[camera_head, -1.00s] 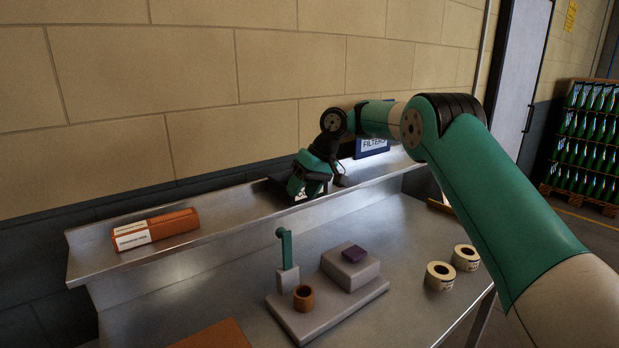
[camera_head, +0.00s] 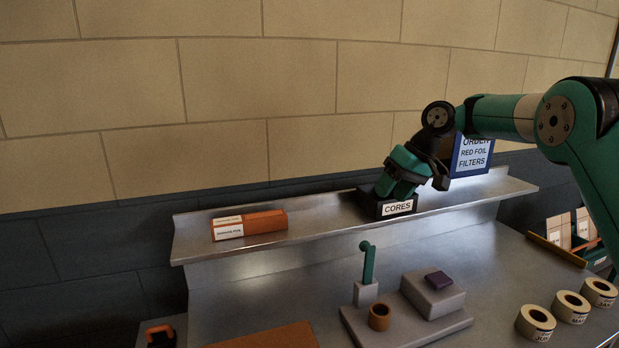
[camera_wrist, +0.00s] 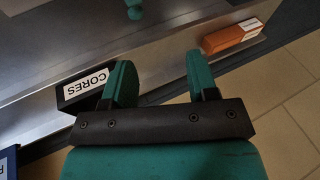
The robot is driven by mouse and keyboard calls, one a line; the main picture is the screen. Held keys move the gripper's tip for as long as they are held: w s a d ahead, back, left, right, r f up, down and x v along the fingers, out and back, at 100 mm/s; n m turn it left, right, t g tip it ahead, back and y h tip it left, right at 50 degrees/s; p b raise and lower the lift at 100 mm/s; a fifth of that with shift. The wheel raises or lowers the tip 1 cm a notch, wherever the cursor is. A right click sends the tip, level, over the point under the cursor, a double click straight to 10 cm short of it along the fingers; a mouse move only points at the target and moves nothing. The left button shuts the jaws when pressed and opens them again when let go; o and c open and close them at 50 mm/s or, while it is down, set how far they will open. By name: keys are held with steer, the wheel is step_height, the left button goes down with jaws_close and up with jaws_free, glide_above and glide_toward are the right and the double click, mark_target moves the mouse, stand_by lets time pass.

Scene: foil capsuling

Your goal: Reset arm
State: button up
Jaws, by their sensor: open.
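My gripper (camera_wrist: 160,70) is open in the wrist view, its two green fingers apart with nothing between them. In the head view my gripper (camera_head: 392,183) points down at the black box labelled CORES (camera_head: 398,208) on the raised metal shelf (camera_head: 325,222) and hides part of it. Whether the fingers touch the box cannot be told. The box also shows beside the left finger in the wrist view (camera_wrist: 85,90). The inside of the box is hidden.
An orange carton (camera_head: 262,222) lies on the shelf to the left. A blue-framed sign (camera_head: 474,157) stands behind my arm. Below are a grey fixture (camera_head: 408,322) with a brown ring (camera_head: 379,317), and tape rolls (camera_head: 536,321) at right.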

steer(key=s+a+r+b, duration=0.1)
steer(key=s+a, duration=0.2)
steer(key=s, duration=0.3)
steer(key=s+a+r+n, duration=0.1)
steer(key=s+a+r, duration=0.15)
steer(key=s, duration=0.35)
steer(key=s+a+r+b, duration=0.1)
steer(key=s+a, duration=0.2)
steer(key=s, duration=0.3)
steer(key=s+f+n, duration=0.1)
steer(key=s+f, duration=0.2)
steer(key=s, duration=0.8)
steer(key=s+f+n+g+h, duration=0.1)
steer(key=s+f, duration=0.2)
steer(key=s, duration=0.8)
steer(key=shift+s+d+f+b, duration=0.25)
steer(key=shift+d+f+b, duration=0.05)
steer(key=shift+d+f, duration=0.1)
